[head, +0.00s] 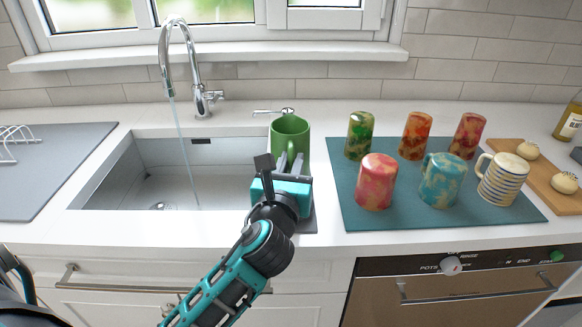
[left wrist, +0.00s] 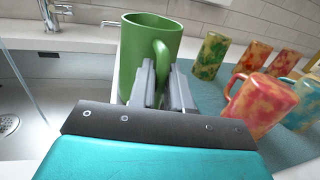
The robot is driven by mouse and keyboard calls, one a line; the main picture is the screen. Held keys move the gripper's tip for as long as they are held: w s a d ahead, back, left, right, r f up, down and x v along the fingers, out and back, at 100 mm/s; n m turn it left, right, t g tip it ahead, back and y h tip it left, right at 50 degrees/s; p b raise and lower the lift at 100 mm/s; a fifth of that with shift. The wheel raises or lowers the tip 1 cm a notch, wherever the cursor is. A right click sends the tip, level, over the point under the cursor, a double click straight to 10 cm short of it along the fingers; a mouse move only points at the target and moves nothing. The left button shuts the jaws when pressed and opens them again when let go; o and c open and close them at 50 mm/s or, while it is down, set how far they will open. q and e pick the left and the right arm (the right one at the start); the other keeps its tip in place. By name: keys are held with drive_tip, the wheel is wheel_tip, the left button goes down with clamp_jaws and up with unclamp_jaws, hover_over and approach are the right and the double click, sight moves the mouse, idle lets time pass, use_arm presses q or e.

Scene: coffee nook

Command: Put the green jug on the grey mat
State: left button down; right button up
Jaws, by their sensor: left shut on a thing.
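The green jug (head: 290,132) is upright and open-topped at the right edge of the sink. My left gripper (head: 293,165) is in front of it, shut on its handle. The left wrist view also shows the jug (left wrist: 148,50), with the fingers (left wrist: 163,85) around the handle. The jug's base is hidden by the gripper, so I cannot tell whether it touches the counter. A large grey mat (head: 60,180) lies left of the sink. A small dark grey patch (head: 309,222) shows on the counter beneath the gripper, mostly hidden. My right gripper is not in view.
Water runs from the tap (head: 178,45) into the sink (head: 165,175). A wire rack (head: 18,135) stands on the large grey mat. Right of the jug, a teal mat (head: 385,220) holds several patterned cups and a striped mug (head: 503,180). A wooden board (head: 568,203) is farther right.

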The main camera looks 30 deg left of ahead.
use_arm(q)
drive_tip(key=shift+r, duration=0.1)
drive_tip(key=c, duration=1.1)
unclamp_jaws()
drive_tip(key=shift+o, duration=0.2)
